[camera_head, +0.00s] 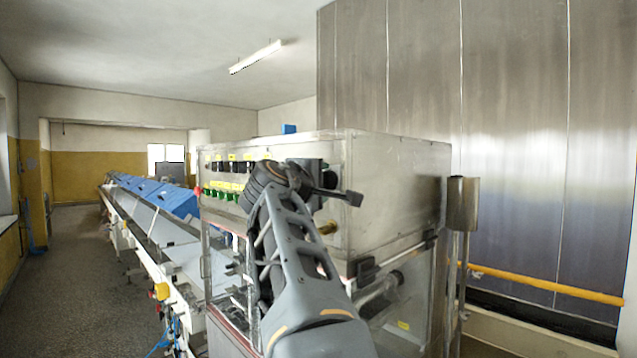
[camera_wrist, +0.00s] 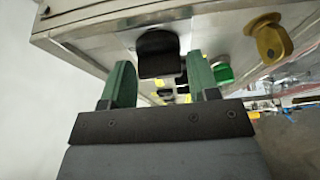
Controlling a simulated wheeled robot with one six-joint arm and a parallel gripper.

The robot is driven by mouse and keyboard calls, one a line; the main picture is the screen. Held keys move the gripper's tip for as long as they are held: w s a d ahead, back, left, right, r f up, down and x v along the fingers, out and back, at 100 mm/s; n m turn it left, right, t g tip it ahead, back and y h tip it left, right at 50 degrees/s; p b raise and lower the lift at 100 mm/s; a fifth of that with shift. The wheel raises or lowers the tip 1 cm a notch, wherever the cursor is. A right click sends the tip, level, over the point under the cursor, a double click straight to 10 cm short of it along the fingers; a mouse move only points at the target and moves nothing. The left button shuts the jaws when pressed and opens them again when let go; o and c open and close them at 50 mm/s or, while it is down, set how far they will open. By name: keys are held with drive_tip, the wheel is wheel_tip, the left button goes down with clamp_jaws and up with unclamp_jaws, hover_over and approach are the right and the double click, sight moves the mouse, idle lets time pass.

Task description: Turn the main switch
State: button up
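A black knob (camera_wrist: 158,50), which looks like the main switch, sticks out of the metal panel in the wrist view. My gripper (camera_wrist: 158,63) is open, with its two green fingers pointing toward the knob. The knob shows ahead of the gap between the fingertips; I see no clear contact. In the head view, my arm reaches up to the upper corner of the steel cabinet (camera_head: 395,185) and covers part of its control panel. There the fingers and the knob cannot be told apart clearly.
A brass-coloured handle (camera_wrist: 270,40) and a green button (camera_wrist: 222,70) sit beside the knob. Rows of black and green controls (camera_head: 225,190) line the panel. A long conveyor (camera_head: 150,225) runs off to the left, with open floor (camera_head: 75,290) beside it.

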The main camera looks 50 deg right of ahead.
drive_tip(key=c, duration=0.6)
drive_tip(key=shift+f, duration=0.1)
drive_tip(key=shift+b, duration=0.4)
drive_tip(key=m+g+h+b, duration=0.1)
drive_tip(key=m+g+b, duration=0.1)
drive_tip(key=m+b, duration=0.2)
drive_tip(key=m+g+h+b, duration=0.2)
drive_tip(key=m+b, duration=0.2)
drive_tip(key=m, duration=0.6)
drive_tip(key=m+g+h+b, duration=0.2)
drive_tip(key=m+b, duration=0.3)
drive_tip(key=m, duration=0.3)
drive_tip(key=shift+w+f+g, duration=0.25)
drive_tip(key=shift+w+g, duration=0.1)
drive_tip(key=shift+g, duration=0.15)
drive_tip(key=shift+m+g+h, duration=0.3)
drive_tip(key=shift+m+g, duration=0.1)
drive_tip(key=shift+m, duration=0.1)
